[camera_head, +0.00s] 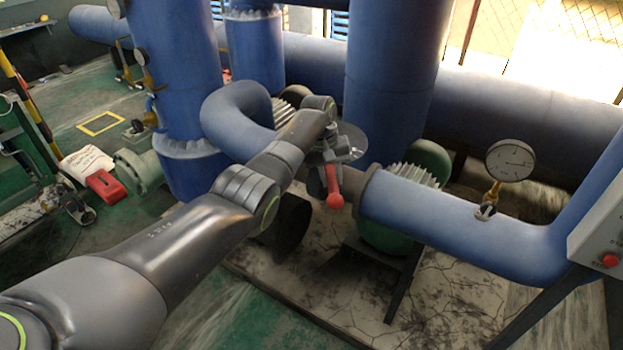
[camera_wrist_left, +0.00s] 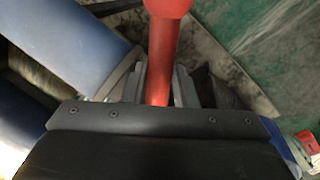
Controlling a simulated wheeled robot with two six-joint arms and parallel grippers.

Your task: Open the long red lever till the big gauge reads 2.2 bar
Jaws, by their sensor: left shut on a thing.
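The long red lever (camera_head: 333,188) sits on the valve in the blue pipe line and points down toward me in the head view, its round knob at the near end. In the left wrist view the red lever (camera_wrist_left: 163,55) runs up between the fingers. My left gripper (camera_head: 333,160) is shut on the lever's shaft; its fingers (camera_wrist_left: 163,88) also show on either side of it in the wrist view. The big gauge (camera_head: 510,160) stands on a brass stem on the blue pipe at the right. Its dial is too small to read surely. My right gripper is not seen.
A blue pipe (camera_head: 450,222) runs right from the valve. A grey box with a red button (camera_head: 609,260) is at the right edge. Blue vertical pipes (camera_head: 392,70) stand behind the valve. A red object (camera_head: 106,187) lies at the left.

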